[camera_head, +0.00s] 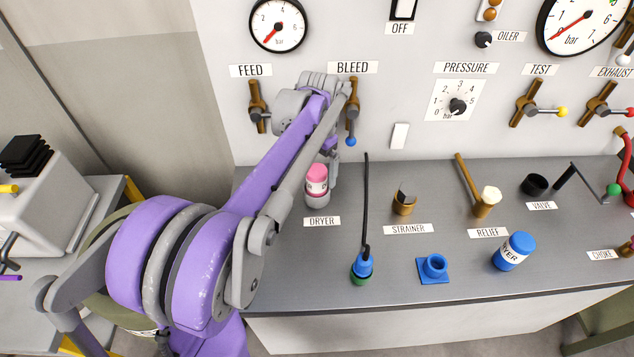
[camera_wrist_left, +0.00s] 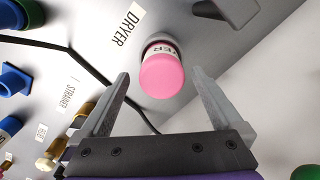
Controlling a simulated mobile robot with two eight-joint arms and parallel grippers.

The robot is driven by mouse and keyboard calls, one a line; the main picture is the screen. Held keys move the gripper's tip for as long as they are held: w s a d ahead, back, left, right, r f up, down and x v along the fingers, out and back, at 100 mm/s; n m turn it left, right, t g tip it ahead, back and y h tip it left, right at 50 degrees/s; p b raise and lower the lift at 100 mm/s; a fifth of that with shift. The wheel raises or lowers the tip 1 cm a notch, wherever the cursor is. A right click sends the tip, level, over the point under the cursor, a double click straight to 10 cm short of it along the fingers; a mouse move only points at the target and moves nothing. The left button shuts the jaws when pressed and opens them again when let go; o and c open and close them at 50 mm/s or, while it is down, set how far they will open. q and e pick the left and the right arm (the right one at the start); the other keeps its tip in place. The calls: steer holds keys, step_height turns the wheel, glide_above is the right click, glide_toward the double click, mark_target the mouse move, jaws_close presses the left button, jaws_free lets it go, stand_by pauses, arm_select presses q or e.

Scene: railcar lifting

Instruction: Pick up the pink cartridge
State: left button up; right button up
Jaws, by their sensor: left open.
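The pink cartridge (camera_head: 317,177) has a white label band and stands upright in a grey holder (camera_head: 317,199) behind the DRYER label, on the grey console top. In the left wrist view the pink cartridge (camera_wrist_left: 162,75) shows its round top, between and beyond the two grey fingers. My left gripper (camera_wrist_left: 158,85) is open and empty, with one finger to each side of the cartridge in that view and no visible contact. In the head view my left arm reaches over from the left, and its wrist hides much of the gripper. My right gripper is not in view.
A blue dryer cartridge (camera_head: 514,251) lies toward the console's front right. The strainer (camera_head: 404,201) and relief valve (camera_head: 487,200) are farther right. The gauge panel rises behind.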

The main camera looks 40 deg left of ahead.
arm_select(q)
step_height(320, 180, down, 4)
steer(key=shift+s+a+r, duration=0.1)
steer(key=shift+a+r, duration=0.05)
jaws_close()
stand_by(0.5)
